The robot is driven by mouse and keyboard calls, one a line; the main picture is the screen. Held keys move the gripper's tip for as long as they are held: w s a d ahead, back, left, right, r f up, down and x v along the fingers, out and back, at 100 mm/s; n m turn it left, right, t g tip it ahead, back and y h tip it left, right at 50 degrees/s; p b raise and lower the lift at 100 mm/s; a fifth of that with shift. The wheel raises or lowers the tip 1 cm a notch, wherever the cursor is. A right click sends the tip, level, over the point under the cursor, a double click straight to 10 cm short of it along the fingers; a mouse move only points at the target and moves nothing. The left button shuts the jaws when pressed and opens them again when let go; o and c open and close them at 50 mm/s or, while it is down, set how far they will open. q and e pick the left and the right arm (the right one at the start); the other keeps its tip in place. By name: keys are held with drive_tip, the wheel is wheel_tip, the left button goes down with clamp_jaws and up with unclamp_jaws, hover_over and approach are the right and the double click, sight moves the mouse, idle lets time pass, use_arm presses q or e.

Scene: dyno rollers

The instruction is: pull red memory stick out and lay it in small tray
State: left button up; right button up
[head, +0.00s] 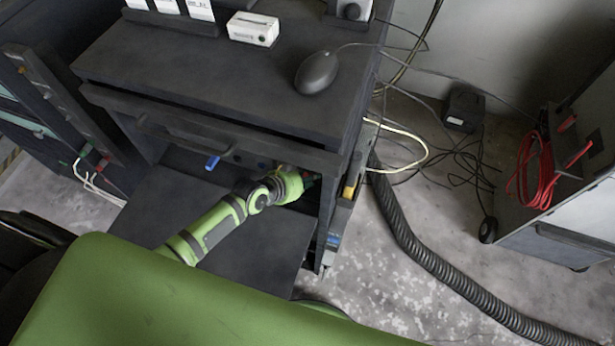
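My green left arm reaches from the lower left into the dark opening of the black cabinet (245,125). My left gripper (311,181) is at the right end of that opening, under the worktop and beside the right side wall. Its fingers are dark and mostly hidden in shadow, so I cannot tell whether they are open or shut or hold anything. I cannot make out a red memory stick clearly; it may be hidden by the gripper. A blue stick-like piece (212,163) sticks out at the front of the opening. No small tray can be identified. My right gripper is not in view.
A dark mouse (317,72) and a white box (253,29) lie on the worktop. A lowered black panel (245,250) is under my arm. At right are a ribbed hose (410,245), loose cables and a cart with a red cable coil (532,175).

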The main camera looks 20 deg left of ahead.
use_arm(q)
drive_tip(key=o, duration=0.4)
drive_tip(key=v, duration=1.2)
idle(0.4)
